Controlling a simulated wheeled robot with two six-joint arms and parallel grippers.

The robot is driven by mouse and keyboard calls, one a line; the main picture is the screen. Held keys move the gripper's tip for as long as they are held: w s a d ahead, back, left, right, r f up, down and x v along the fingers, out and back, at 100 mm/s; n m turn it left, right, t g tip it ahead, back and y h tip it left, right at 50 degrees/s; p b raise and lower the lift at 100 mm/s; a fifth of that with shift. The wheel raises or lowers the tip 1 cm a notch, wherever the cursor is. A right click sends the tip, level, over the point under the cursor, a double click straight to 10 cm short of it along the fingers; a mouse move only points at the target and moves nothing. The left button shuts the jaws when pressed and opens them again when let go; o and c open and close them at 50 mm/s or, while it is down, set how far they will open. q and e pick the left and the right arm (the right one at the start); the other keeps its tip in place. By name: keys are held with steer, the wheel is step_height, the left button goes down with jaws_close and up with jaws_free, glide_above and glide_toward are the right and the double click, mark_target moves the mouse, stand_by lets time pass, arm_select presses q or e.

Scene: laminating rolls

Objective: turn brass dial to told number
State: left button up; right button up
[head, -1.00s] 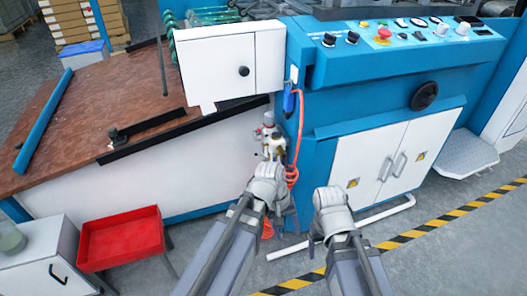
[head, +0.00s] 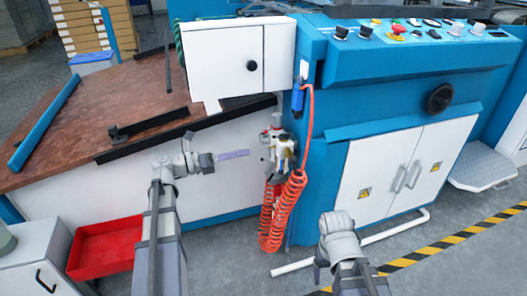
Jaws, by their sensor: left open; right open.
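A small fitting with pale, yellowish and reddish parts (head: 281,147) is mounted at the left edge of the blue machine, above a coiled orange hose. It is too small to make out a brass dial or numbers on it. My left gripper (head: 212,160) is open in front of the white side panel, left of the fitting and apart from it.
The orange hose (head: 270,215) hangs between my arms. A white cabinet box (head: 222,62) juts out above the fitting. The blue machine (head: 345,95) has a black handwheel (head: 439,98) and white doors (head: 385,180). A red tray (head: 104,248) stands at lower left.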

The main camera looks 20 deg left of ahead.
arm_select(q)
steer(key=x, duration=0.8)
steer(key=shift+a, duration=0.1)
jaws_close()
stand_by(0.4)
